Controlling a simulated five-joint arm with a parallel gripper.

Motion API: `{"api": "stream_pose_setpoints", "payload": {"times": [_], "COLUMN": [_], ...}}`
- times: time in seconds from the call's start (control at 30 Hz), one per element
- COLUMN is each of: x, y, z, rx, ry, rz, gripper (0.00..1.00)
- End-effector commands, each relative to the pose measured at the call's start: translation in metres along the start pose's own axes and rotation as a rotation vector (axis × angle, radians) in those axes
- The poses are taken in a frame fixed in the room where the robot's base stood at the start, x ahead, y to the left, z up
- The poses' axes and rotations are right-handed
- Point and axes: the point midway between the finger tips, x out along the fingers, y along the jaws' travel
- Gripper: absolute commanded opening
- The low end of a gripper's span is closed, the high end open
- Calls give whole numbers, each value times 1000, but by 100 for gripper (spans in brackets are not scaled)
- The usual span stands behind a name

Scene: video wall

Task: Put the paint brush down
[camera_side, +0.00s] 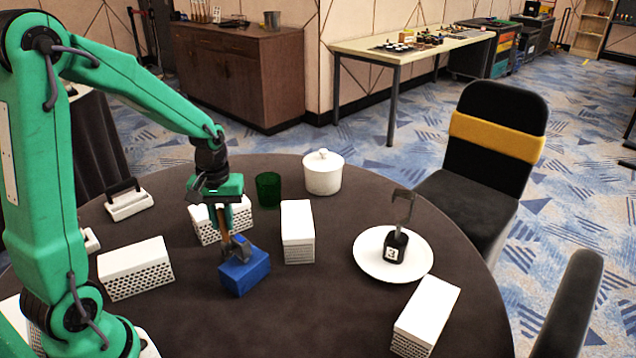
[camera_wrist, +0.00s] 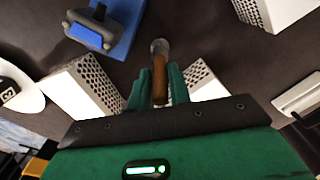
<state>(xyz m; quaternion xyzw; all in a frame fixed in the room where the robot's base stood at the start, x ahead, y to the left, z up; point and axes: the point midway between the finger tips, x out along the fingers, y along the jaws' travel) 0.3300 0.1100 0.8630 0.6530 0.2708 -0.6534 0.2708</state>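My gripper (camera_side: 224,218) hangs over the round dark table (camera_side: 330,325), pointing down. In the wrist view its two green fingers (camera_wrist: 159,88) close on both sides of a brown wooden handle with a grey end, the paint brush (camera_wrist: 160,80). In the side view the brush (camera_side: 226,240) points down from the fingers, close beside a blue block (camera_side: 250,278). Whether its lower end touches anything is hard to tell. A dark grey handled tool (camera_side: 241,252) rests on the block; both also show in the wrist view, the block (camera_wrist: 124,40) at upper left.
White perforated boxes stand around the gripper, including one to the right (camera_side: 298,245) and one to the left (camera_side: 135,280). A green cup (camera_side: 268,190) and white lidded pot (camera_side: 323,180) stand behind. A white plate (camera_side: 372,262) holds a dark tool. The front middle of the table is clear.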

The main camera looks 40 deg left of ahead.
Motion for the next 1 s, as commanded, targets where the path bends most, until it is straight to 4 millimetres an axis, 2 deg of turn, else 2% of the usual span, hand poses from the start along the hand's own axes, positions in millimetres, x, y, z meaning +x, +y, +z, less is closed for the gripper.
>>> {"api": "stream_pose_setpoints", "payload": {"times": [0.03, 0.1, 0.57, 0.77, 1.0], "x": [0, 0, -7, -26, -64], "y": [0, 0, 0, 0, 0], "z": [0, 0, -1, -1, -1], "rx": [0, 0, 0, 0, 0], "ry": [0, 0, 3, 5, 5], "rz": [0, 0, 2, 2, 3], "gripper": [30, 38, 38, 38, 38]}}
